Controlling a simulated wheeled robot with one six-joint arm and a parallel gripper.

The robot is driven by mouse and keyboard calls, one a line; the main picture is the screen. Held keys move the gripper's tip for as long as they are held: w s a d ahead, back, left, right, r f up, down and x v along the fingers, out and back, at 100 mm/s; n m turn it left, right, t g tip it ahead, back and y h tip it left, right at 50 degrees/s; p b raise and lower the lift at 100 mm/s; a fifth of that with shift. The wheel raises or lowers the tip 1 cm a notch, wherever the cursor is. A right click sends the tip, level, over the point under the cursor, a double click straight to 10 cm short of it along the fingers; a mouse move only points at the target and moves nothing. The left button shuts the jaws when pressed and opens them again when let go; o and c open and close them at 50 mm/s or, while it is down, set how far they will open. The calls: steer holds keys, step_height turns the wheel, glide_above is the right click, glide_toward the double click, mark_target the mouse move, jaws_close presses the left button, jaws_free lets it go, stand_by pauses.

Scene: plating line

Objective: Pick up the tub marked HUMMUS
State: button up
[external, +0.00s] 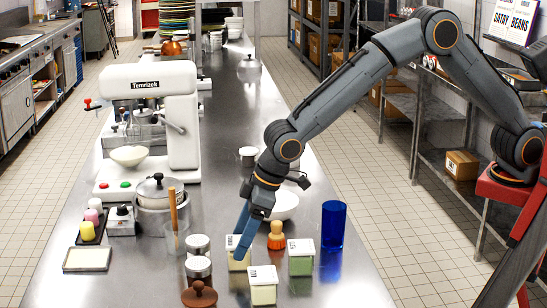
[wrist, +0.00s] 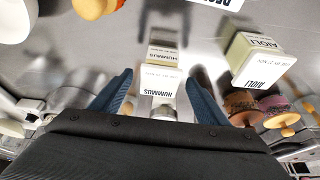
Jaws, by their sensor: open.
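The HUMMUS tub (wrist: 160,78) is a pale square tub with a white lid and label. In the wrist view it sits upright between my two blue fingers, with a visible gap on each side. In the external view the tub (external: 238,263) stands on the steel counter, partly hidden by my fingers. My gripper (external: 238,251) is open and empty, pointing down at the tub; it also shows in the wrist view (wrist: 159,84). I cannot tell how far down the tub's sides the fingertips reach.
The AIOLI tub (wrist: 262,55) stands close by, towards the front (external: 263,292). Jars (external: 198,268) and a wooden-knobbed lid (external: 199,294) are to the left.

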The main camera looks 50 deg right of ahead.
steer(key=shift+x, duration=1.05)
steer(key=shift+c, duration=0.5)
steer(key=c, duration=1.1)
steer(key=shift+c, duration=0.2)
